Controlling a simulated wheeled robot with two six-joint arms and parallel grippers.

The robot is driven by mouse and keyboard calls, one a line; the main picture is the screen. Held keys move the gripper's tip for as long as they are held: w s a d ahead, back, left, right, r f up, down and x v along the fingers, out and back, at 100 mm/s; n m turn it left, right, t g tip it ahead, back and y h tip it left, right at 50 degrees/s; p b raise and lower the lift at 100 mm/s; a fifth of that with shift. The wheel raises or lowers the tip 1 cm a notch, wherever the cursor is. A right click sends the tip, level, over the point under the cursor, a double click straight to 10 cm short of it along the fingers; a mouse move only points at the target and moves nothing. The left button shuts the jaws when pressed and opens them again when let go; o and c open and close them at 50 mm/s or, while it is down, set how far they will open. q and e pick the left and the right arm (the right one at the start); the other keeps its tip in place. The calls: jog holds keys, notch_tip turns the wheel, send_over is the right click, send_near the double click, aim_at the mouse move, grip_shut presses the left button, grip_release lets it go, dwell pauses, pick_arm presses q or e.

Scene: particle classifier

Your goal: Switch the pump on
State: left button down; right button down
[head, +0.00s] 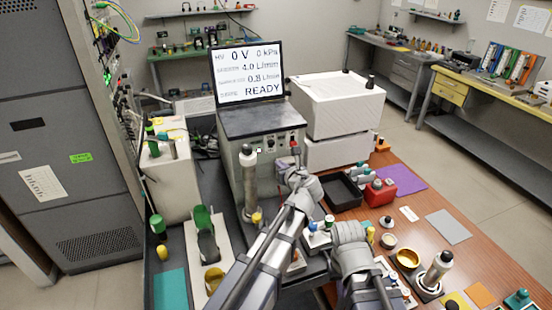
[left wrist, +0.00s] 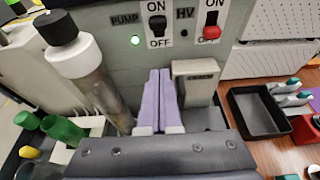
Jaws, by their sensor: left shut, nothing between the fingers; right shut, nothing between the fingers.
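The control panel (left wrist: 110,20) is on the front of the grey device (head: 228,122). My right gripper (head: 349,234) is shut over the table, fingertips hard to see.
The screen (head: 247,72) reads 0 V, 0 kPa, 4.0 and 0.8 L/min, and READY. A metal cylinder with a white top (head: 249,175) stands left of my left gripper. A black tray (head: 343,191) and red box (head: 380,192) lie to the right.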

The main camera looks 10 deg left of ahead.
pick_arm(q)
jog(key=shift+v, duration=1.25)
jog(key=s+d+f+n+g+h, duration=0.1)
jog(key=s+d+f+n+g, duration=0.1)
jog(key=s+n, duration=0.4)
jog(key=s+d+f+n+g+h, duration=0.2)
jog(key=s+f+n+g, duration=0.2)
jog(key=s+f+n, duration=0.2)
jog(key=s+d+f+n+g+h, duration=0.1)
jog(key=s+d+f+n+g, duration=0.1)
jog(key=s+f+n, duration=0.3)
jog(key=shift+s+d+n+g+h, duration=0.15)
jog(key=shift+s+n+g, duration=0.1)
jog(key=shift+s+n, duration=0.45)
jog(key=shift+s+d+n+g+h, duration=0.15)
jog(key=shift+s+n+g, duration=0.1)
jog(key=shift+s+n, duration=0.45)
jog(key=s+d+f+n+g+h, duration=0.1)
jog(key=s+d+n+g+h, duration=0.1)
jog(key=s, duration=0.6)
jog(key=d+n+g, duration=0.1)
jog(key=d+n, duration=0.1)
jog(key=n, duration=0.1)
jog(key=shift+s+d+f+n, duration=0.2)
jog(key=shift+d+f+n, duration=0.05)
jog(key=shift+f+n, duration=0.05)
